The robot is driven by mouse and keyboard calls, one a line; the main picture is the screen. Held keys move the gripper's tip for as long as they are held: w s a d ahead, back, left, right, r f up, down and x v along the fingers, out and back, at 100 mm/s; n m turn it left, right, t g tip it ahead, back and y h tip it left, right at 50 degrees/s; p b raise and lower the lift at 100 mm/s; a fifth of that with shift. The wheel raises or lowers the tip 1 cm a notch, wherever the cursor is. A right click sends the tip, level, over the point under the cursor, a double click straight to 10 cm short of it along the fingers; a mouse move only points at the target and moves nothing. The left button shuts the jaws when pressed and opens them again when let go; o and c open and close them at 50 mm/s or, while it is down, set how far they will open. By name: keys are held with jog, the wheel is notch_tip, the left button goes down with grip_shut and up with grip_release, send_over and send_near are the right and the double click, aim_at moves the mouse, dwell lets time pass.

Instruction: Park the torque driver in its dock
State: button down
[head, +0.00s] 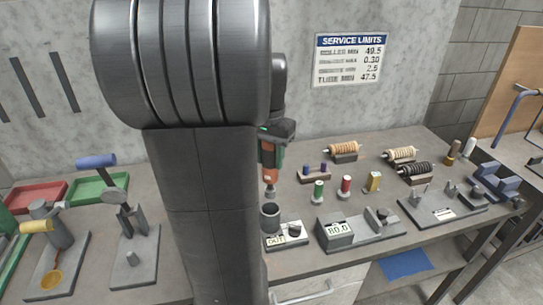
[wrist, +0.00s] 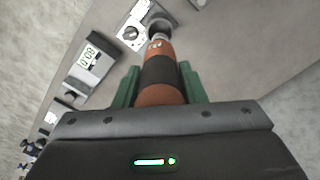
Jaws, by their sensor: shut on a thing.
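The torque driver (head: 269,174) is orange and black and hangs upright, nose down, from my gripper (head: 272,150). In the wrist view the driver (wrist: 160,72) sits between the green fingers of my gripper (wrist: 160,88), which are shut on it. A dark round cup (head: 270,217), apparently the dock, stands on the bench just below the driver's nose. The cup also shows in the wrist view (wrist: 158,26), partly behind the nose. In the head view the nose is above the cup's rim, with a small gap. My arm hides part of the bench left of it.
A small plate reading "OUT" (head: 289,235) with a dark knob is right beside the cup. A grey gauge block (head: 337,234) stands to its right. Several coloured spools (head: 346,186) and coil holders (head: 343,150) stand behind. A red tray (head: 38,195) lies far left.

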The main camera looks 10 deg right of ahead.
jog(key=b, duration=0.3)
send_over(270, 190)
jog(key=f, duration=0.2)
jog(key=w+f, duration=0.1)
jog(key=f, duration=0.1)
jog(key=shift+d+f, duration=0.1)
jog(key=shift+f+b, duration=0.3)
jog(key=shift+f, duration=0.1)
jog(key=shift+p, duration=0.35)
dwell(0.6)
jog(key=shift+f+b, duration=1.9)
jog(key=shift+f, duration=1.15)
dwell(2.7)
